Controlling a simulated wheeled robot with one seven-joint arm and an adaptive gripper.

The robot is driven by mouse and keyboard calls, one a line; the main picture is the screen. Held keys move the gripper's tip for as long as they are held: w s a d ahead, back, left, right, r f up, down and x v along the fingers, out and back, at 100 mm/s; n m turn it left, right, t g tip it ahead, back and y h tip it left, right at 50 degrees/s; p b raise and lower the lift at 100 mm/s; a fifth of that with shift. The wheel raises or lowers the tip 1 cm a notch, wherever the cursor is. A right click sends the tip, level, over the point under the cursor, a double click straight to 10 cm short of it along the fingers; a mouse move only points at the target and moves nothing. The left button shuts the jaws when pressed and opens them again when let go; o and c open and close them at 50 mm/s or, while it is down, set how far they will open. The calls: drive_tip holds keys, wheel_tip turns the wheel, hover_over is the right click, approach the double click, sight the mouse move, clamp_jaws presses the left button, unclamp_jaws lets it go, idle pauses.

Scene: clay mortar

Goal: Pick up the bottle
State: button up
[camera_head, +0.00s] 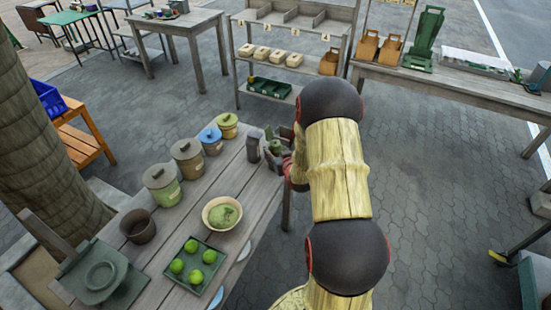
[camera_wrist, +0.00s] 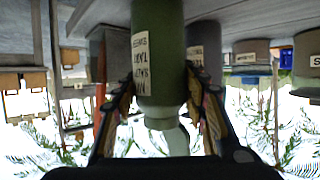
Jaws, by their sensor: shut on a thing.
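The green bottle (camera_wrist: 158,50) stands out in the wrist view, which is upside down. It has a pale paper label and a pale neck pointing down in the picture. My gripper (camera_wrist: 158,88) is shut on it, one finger on each side of the body. In the head view the gripper (camera_head: 279,152) is at the far right corner of the wooden table (camera_head: 215,185), and a bit of the green bottle (camera_head: 276,147) shows between its fingers. The bottle's base is out of view in the wrist view, so I cannot tell whether it touches the table.
A grey bottle (camera_head: 253,145) stands just left of my gripper. Lidded jars (camera_head: 187,158) line the table's back. A bowl (camera_head: 222,213), a tray of green fruit (camera_head: 195,290) and a dark pot (camera_head: 138,226) stand nearer. A shelf (camera_head: 290,72) is behind; open paving lies right.

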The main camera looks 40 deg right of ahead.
drive_tip(key=c, duration=0.5)
drive_tip(key=shift+r, duration=0.1)
drive_tip(key=shift+c, duration=0.2)
drive_tip(key=shift+r, duration=0.1)
